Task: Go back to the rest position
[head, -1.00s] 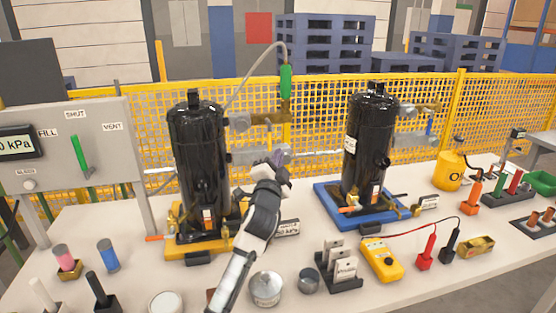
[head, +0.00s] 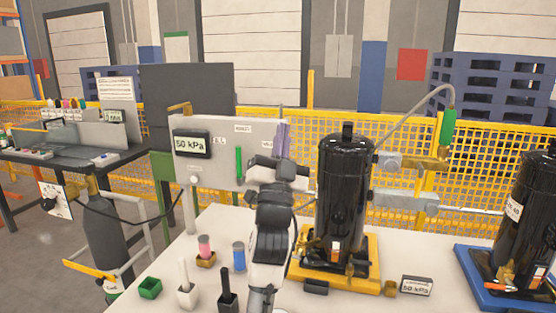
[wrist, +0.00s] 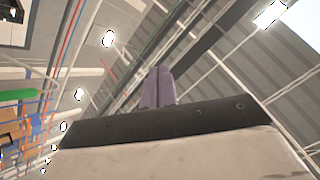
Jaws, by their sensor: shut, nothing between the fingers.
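My gripper (head: 283,128) points upward in front of the grey panel, to the left of the near black compressor (head: 345,190). Its two purple fingers are together and empty, and they also show in the wrist view (wrist: 157,78) against the ceiling. It touches nothing that I can see. My arm hides the right part of the panel (head: 222,178), including some of its labels. The panel's display (head: 192,144) reads 50 kPa, and its green lever (head: 239,163) stands about upright.
The near compressor stands on a yellow base (head: 368,268). A second black compressor (head: 527,215) is on a blue base at right. Two small coil holders, a white post (head: 186,285) and a black post (head: 227,290) stand at the table's front left. A gas cylinder (head: 105,235) stands left.

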